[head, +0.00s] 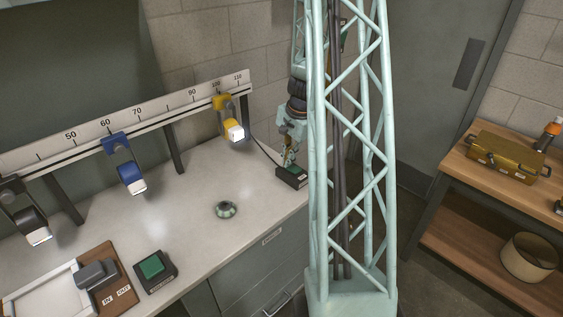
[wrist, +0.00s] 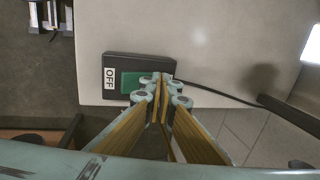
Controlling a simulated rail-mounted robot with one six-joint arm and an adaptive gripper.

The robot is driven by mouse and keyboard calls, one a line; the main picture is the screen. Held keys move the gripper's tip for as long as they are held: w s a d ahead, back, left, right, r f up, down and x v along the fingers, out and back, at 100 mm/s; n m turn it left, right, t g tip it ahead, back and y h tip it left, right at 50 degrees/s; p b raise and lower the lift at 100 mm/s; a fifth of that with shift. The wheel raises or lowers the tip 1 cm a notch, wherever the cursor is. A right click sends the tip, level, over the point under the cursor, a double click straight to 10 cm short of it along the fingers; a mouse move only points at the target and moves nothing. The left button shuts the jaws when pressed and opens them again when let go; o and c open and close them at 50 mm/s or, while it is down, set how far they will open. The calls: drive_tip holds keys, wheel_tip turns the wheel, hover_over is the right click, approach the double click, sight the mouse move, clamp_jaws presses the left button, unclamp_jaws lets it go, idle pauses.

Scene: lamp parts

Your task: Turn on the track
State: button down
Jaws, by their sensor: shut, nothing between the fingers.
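A black switch box (head: 293,178) sits at the right end of the white counter, with a cable leading off. In the wrist view the box (wrist: 120,61) has a green rocker (wrist: 131,82) and a white label reading OFF (wrist: 109,78). My gripper (head: 288,161) is shut and empty, fingers pointing down at the box. In the wrist view the fingertips (wrist: 163,84) are over the side of the rocker away from the label and hide part of it. I cannot tell if they touch it. A ruled track (head: 125,115) runs behind, carrying a black, a blue and a yellow lamp.
A second black box with a green button (head: 153,267) stands at the front left, beside a brown board marked IN and OUT (head: 124,293). A small round green part (head: 226,210) lies mid-counter. A wooden bench (head: 460,170) with a brass-coloured box (head: 505,155) is at the right.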

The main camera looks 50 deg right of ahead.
sight(289, 167)
drive_tip(key=shift+s+r, duration=0.1)
drive_tip(key=shift+s, duration=0.15)
drive_tip(key=shift+s+a+r, duration=0.1)
drive_tip(key=shift+s+r, duration=0.15)
drive_tip(key=shift+s, duration=0.3)
drive_tip(key=shift+r, duration=0.15)
idle(0.5)
drive_tip(key=shift+w+r+p, duration=0.2)
drive_tip(key=shift+r+p, duration=0.6)
drive_tip(key=shift+r, duration=0.15)
drive_tip(key=shift+w+r+p, duration=0.2)
drive_tip(key=shift+r+p, duration=0.55)
drive_tip(key=shift+r, duration=0.2)
wheel_tip(289, 167, up, 10)
drive_tip(key=w+p, duration=0.1)
drive_tip(key=w, duration=0.1)
drive_tip(key=shift+d+f, duration=0.2)
drive_tip(key=shift+d, duration=0.05)
